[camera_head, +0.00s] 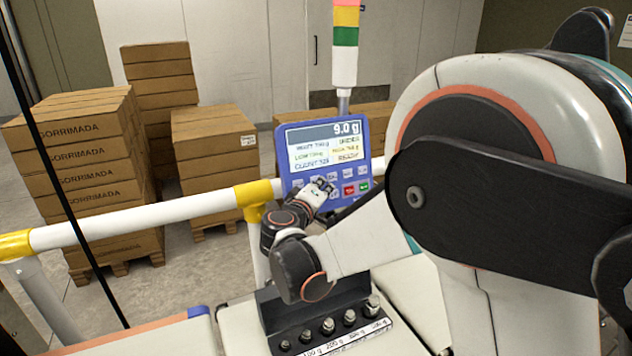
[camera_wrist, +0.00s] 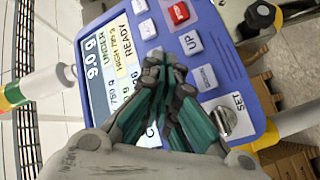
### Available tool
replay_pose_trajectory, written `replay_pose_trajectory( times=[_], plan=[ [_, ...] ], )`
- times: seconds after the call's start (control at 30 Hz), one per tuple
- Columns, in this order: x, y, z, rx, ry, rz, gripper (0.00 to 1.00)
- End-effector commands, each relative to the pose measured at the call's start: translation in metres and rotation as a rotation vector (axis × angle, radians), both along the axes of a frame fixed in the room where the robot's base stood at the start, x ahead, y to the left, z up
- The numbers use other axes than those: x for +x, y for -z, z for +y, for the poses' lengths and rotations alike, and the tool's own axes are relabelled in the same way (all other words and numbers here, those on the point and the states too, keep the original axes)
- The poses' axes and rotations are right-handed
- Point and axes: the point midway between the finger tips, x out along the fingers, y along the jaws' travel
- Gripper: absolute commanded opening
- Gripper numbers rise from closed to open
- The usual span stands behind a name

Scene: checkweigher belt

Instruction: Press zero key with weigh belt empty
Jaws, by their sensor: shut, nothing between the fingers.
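The weigh belt cannot be clearly identified.
A rack of several test weights (camera_head: 328,326) stands below my forearm. A white rail with yellow joints (camera_head: 254,193) crosses in front of stacked cartons (camera_head: 75,150). A signal tower (camera_head: 345,45) rises behind the panel. A pale belt surface (camera_head: 165,339) at lower left looks bare.

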Motion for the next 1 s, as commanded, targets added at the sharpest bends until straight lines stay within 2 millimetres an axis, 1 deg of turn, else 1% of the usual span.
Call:
replay_pose_trajectory(
  times=[0.4, 1.0],
  plan=[
    [0.0076, 0.0025, 0.0031, 0.0, 0.0, 0.0, 0.0],
    [0.0096, 0.0029, 0.004, 0.0, 0.0, 0.0, 0.0]
  ],
)
